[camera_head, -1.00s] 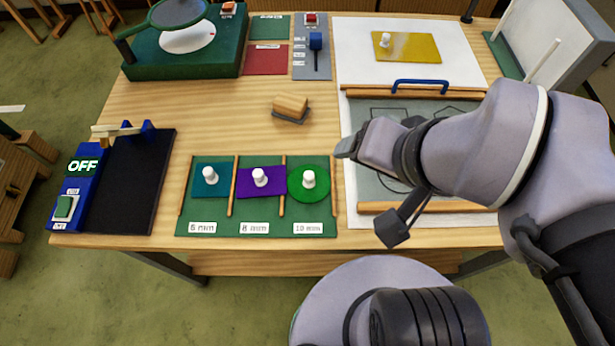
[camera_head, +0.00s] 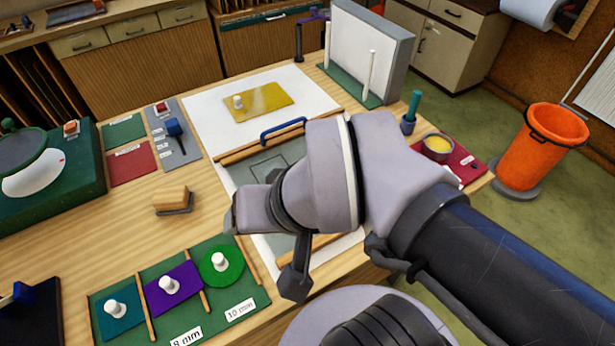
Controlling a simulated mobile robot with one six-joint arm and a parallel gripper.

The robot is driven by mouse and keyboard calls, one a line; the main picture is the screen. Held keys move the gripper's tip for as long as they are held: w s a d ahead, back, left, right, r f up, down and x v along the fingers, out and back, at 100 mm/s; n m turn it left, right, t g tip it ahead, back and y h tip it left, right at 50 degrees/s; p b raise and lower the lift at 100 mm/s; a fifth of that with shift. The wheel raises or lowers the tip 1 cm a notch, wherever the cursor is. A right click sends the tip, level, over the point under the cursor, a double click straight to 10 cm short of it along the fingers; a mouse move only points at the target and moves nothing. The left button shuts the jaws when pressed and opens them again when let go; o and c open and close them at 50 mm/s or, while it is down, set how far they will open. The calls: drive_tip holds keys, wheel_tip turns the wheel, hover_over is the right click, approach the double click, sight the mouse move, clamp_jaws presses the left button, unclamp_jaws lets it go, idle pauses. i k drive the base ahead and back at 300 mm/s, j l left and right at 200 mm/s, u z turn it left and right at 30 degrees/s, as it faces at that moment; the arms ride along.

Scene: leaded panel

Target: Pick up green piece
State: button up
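The green piece (camera_head: 212,274) is a round disc with a white knob on top. It lies flat in the right compartment of the green rack (camera_head: 254,296), beside the 10 mm label. My gripper (camera_head: 236,217) is above the table, up and right of the green piece in the picture and apart from it. Nothing shows held in it. My wrist hides most of the fingers, so their opening cannot be seen.
A purple piece (camera_head: 187,280) and a teal piece (camera_head: 108,328) share the rack. A sponge-like block (camera_head: 171,197) sits behind it. A framed board (camera_head: 250,170) lies under my arm, with a yellow plate (camera_head: 268,102) beyond. An orange bin (camera_head: 545,150) stands right.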

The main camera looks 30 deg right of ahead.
sight(222, 266)
drive_tip(key=j+z, duration=0.2)
drive_tip(key=j, duration=0.2)
drive_tip(key=k+j+z, duration=0.1)
drive_tip(key=j+z, duration=0.15)
drive_tip(key=j, duration=0.15)
drive_tip(key=k+j+z, duration=0.2)
drive_tip(key=j, duration=0.25)
drive_tip(key=i, duration=0.1)
